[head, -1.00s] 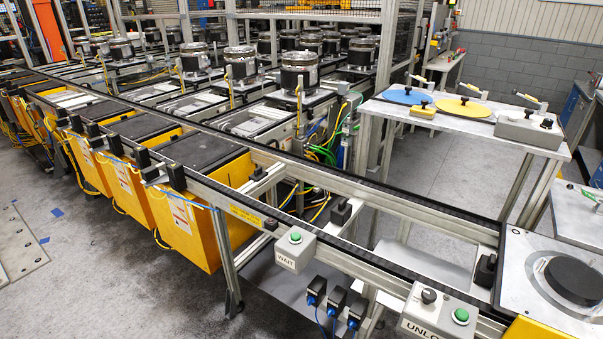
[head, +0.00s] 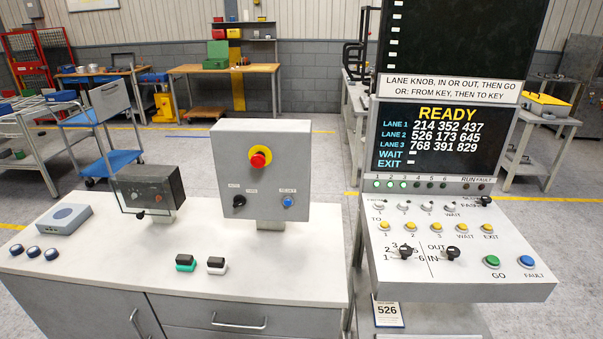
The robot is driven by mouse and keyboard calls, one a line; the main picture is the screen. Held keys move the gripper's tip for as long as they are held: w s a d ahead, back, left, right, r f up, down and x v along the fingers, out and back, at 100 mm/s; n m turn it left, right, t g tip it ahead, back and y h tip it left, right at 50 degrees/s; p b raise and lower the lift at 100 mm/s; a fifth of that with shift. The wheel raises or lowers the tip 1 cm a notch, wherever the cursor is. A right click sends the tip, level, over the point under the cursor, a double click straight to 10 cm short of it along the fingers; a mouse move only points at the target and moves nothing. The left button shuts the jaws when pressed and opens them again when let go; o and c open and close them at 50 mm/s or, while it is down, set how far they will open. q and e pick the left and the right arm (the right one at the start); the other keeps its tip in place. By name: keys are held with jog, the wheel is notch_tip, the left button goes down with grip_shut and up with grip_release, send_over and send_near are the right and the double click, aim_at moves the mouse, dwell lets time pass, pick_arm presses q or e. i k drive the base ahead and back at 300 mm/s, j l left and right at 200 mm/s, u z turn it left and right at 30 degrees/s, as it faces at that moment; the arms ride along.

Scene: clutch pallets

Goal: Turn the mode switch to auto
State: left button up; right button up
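The mode switch (head: 239,201) is a small black rotary knob low on the left of the front of a grey control box (head: 270,150). Small labels stand above the knob; the left one seems to read AUTO, the other is too small to read surely. I cannot tell which way the knob points. The box also carries a red emergency button (head: 258,160) on a yellow disc and a blue button (head: 288,201). Neither of my grippers shows in the head view.
The box stands on a white-topped cabinet (head: 120,245). A dark box (head: 148,188) with a clear cover, a grey unit (head: 64,218) and several small buttons share the top. At right a console (head: 455,255) has knobs, buttons and a screen (head: 438,138) reading READY.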

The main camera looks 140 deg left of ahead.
aim_at(239, 201)
jog(key=u, duration=4.85)
jog(key=i+j+z, duration=0.1)
jog(key=j, duration=0.25)
jog(key=i+j+z, duration=0.1)
jog(key=j, duration=0.2)
